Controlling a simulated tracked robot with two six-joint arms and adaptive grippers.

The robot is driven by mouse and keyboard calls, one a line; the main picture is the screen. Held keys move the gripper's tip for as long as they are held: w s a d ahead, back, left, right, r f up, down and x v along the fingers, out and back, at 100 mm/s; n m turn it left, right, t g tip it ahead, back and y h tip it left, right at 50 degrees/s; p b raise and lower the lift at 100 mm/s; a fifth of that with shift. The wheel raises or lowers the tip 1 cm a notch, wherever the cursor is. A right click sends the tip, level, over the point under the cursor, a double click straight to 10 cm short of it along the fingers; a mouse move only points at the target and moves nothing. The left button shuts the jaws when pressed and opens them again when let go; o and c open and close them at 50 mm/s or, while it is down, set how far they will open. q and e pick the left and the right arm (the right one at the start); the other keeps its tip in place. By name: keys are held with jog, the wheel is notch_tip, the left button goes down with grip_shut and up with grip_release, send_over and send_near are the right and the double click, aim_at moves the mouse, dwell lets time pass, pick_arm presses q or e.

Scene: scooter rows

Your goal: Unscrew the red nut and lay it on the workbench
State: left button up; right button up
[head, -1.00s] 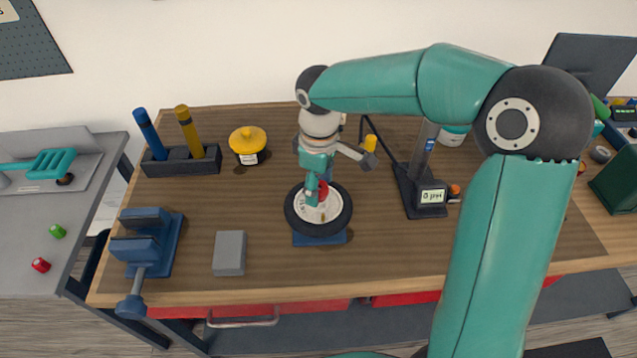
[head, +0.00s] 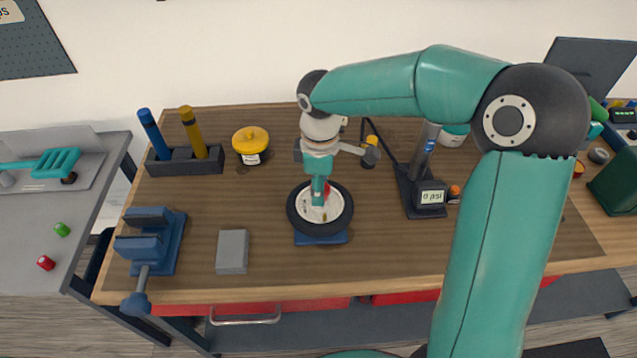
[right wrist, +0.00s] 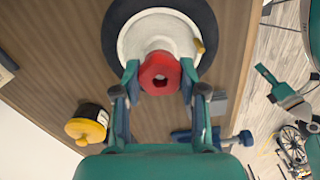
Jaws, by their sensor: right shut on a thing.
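The red nut (right wrist: 160,73) sits at the hub of the wheel, between my right gripper's fingertips. In the head view only a bit of the nut (head: 327,188) shows beside the fingers. The wheel (head: 300,222) has a black tyre and a white rim, and lies flat on a blue stand (head: 321,238) on the wooden workbench (head: 400,259). My right gripper (head: 319,199) points down at the hub and is shut on the nut; it also shows in the right wrist view (right wrist: 160,80). I cannot tell how far the nut is on its thread. My left gripper does not show.
A grey block (head: 232,252) and a blue vise (head: 150,245) are left of the wheel. A yellow-lidded pot (head: 251,143) and a marker holder (head: 184,161) stand behind left. A pump gauge (head: 430,195) stands right. Bare bench lies between the block and the wheel.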

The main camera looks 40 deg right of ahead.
jog(key=n, duration=0.2)
jog(key=n+p, duration=0.1)
jog(key=n, duration=0.1)
jog(key=n+p, duration=0.1)
jog(key=n, duration=0.1)
jog(key=shift+w+d+r+n, duration=0.15)
jog(key=shift+d+r+n, duration=0.15)
jog(key=shift+n, duration=0.1)
jog(key=n+p, duration=0.1)
jog(key=n, duration=0.2)
jog(key=n+p, duration=0.2)
jog(key=n, duration=0.2)
jog(key=shift+n, duration=0.8)
jog(key=n, duration=0.3)
jog(key=shift+f, duration=0.2)
jog(key=o, duration=1.2)
jog(key=shift+w+d+f, duration=0.1)
jog(key=shift+f, duration=0.05)
